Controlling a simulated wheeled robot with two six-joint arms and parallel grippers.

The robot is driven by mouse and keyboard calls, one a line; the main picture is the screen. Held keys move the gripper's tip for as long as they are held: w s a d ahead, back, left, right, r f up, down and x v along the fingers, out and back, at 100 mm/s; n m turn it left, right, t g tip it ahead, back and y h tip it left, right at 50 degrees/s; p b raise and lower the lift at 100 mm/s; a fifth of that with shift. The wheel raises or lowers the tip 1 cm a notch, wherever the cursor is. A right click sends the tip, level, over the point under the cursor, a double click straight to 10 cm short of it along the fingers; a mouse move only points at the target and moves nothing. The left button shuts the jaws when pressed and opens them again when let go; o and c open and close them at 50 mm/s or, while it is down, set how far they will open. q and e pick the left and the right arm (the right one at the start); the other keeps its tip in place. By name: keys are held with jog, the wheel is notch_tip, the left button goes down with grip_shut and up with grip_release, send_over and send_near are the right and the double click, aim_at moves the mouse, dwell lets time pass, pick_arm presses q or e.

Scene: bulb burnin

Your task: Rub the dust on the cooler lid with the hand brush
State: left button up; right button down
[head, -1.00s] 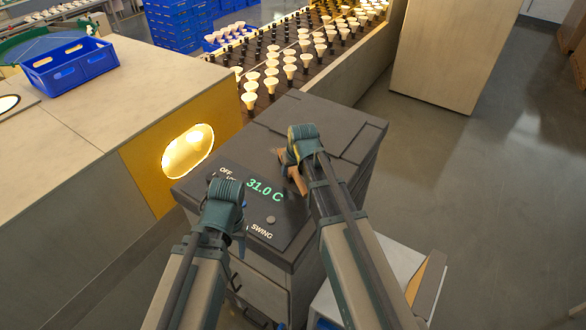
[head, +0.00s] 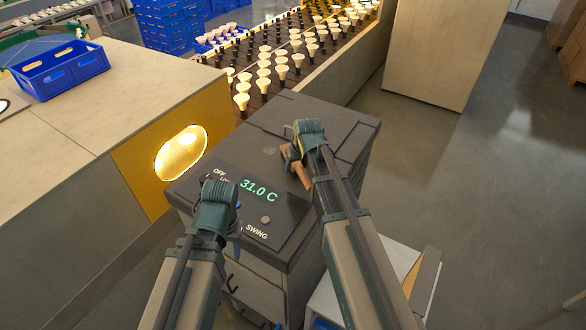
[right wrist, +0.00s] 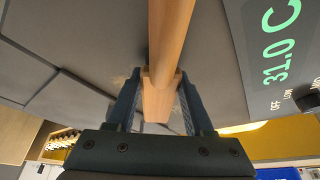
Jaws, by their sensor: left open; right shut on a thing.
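The cooler is a dark grey cabinet with a flat cooler lid (head: 262,138) and a green 31.0 C display. The wooden hand brush (head: 298,168) is over the lid, partly hidden by my right gripper (head: 292,156). In the right wrist view, my right gripper (right wrist: 158,95) is shut on the brush (right wrist: 168,45), its handle running up the picture; no bristles show.
A glowing lamp opening (head: 181,153) is in the yellow-ended bench left of the cooler. A blue crate (head: 60,70) stands on that bench. A conveyor of bulbs (head: 285,65) runs behind. Open floor (head: 445,170) lies to the right.

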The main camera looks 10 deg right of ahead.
jog(key=shift+w+d, duration=0.1)
jog(key=shift+d, duration=0.05)
jog(key=shift+w+d, duration=1.25)
